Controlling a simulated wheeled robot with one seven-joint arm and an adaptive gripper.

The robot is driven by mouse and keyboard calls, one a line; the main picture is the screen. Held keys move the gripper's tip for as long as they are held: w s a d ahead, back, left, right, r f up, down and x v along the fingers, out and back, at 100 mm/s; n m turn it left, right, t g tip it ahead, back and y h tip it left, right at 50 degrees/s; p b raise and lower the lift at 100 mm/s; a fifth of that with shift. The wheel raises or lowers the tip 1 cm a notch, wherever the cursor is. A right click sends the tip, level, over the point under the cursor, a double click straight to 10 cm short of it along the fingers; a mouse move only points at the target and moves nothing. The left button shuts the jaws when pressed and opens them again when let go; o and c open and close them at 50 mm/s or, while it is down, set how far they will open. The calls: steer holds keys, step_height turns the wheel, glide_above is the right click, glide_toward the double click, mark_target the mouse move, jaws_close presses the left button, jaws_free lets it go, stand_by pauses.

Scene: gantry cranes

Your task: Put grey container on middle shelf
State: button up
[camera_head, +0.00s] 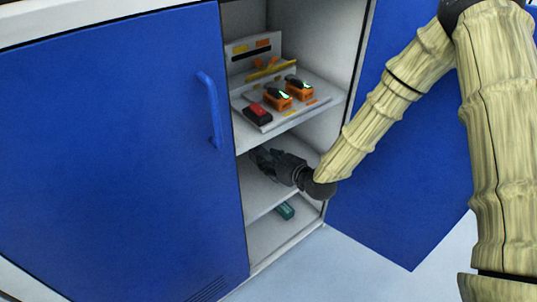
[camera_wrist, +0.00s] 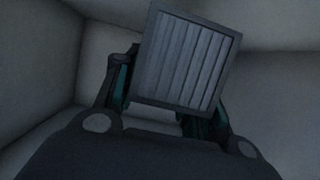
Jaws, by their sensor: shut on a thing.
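The grey container (camera_wrist: 183,57) is a ribbed box, tilted between the fingers of my gripper (camera_wrist: 165,90) in the wrist view. My gripper is shut on it. In the head view my gripper (camera_head: 262,158) reaches into the cabinet over the middle shelf (camera_head: 262,190), below the upper shelf. The container is hard to make out there, dark against the gripper. I cannot tell whether it touches the shelf.
The upper shelf (camera_head: 290,120) holds orange-and-black devices (camera_head: 278,98) and a red-and-black item (camera_head: 257,113). A teal item (camera_head: 284,211) lies on the bottom level. A blue door (camera_head: 120,150) with a handle (camera_head: 209,110) stands left of the opening.

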steer(key=w, duration=0.3)
steer(key=w+b, duration=0.1)
steer(key=w, duration=0.1)
steer(key=w+b, duration=0.1)
steer(key=w, duration=0.2)
steer(key=shift+w+d+f, duration=0.3)
steer(key=shift+f, duration=0.05)
steer(key=shift+f+b, duration=0.9)
steer(key=shift+f, duration=0.85)
steer(key=shift+f, duration=0.1)
steer(key=o, duration=1.1)
